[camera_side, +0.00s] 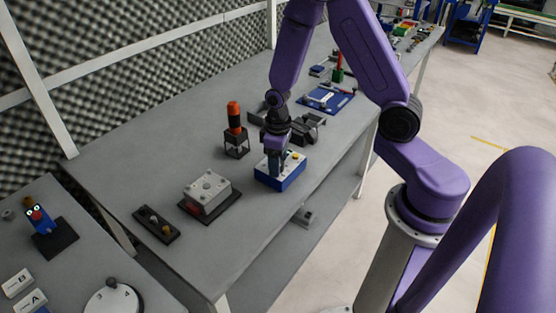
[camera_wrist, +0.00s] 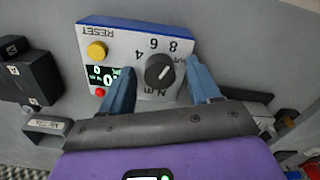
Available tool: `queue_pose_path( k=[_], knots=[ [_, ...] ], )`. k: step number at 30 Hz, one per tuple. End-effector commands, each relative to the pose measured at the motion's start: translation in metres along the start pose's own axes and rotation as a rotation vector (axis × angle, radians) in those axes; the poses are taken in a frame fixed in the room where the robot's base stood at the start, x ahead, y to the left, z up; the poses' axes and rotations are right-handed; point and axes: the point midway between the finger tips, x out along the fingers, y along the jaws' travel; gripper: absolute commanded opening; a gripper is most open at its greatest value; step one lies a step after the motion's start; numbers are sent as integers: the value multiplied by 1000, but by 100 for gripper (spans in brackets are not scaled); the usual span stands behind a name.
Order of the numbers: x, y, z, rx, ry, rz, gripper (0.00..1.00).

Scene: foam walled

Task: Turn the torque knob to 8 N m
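The blue box with a pale top panel (camera_wrist: 125,42) fills the upper wrist view and stands on the bench in the side view (camera_side: 282,181). Its black torque knob (camera_wrist: 160,70) has a white pointer line slanting toward the upper right. My gripper (camera_wrist: 161,88) is open, with one blue finger on each side of the knob and a visible gap to both. In the side view my gripper (camera_side: 274,168) points down at the box and hides the knob.
The panel also carries a yellow RESET button (camera_wrist: 96,51), a red button (camera_wrist: 99,92) and a small display with green figures (camera_wrist: 107,76). A black stand with an orange-topped tool (camera_side: 235,125) and a grey box (camera_side: 207,192) stand left of the blue box. Bench in front is clear.

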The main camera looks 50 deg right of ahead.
Motion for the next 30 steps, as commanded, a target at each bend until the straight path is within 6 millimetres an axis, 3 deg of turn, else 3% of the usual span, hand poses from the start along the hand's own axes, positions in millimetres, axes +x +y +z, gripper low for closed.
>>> queue_pose_path(
  k=[8, 13, 30],
  knots=[
    [-1, 0, 0, 1, 1, 0, 62],
    [-12, 0, -1, 1, 4, 1, 62],
    [-99, 0, -2, 1, 8, 1, 62]
  ],
)
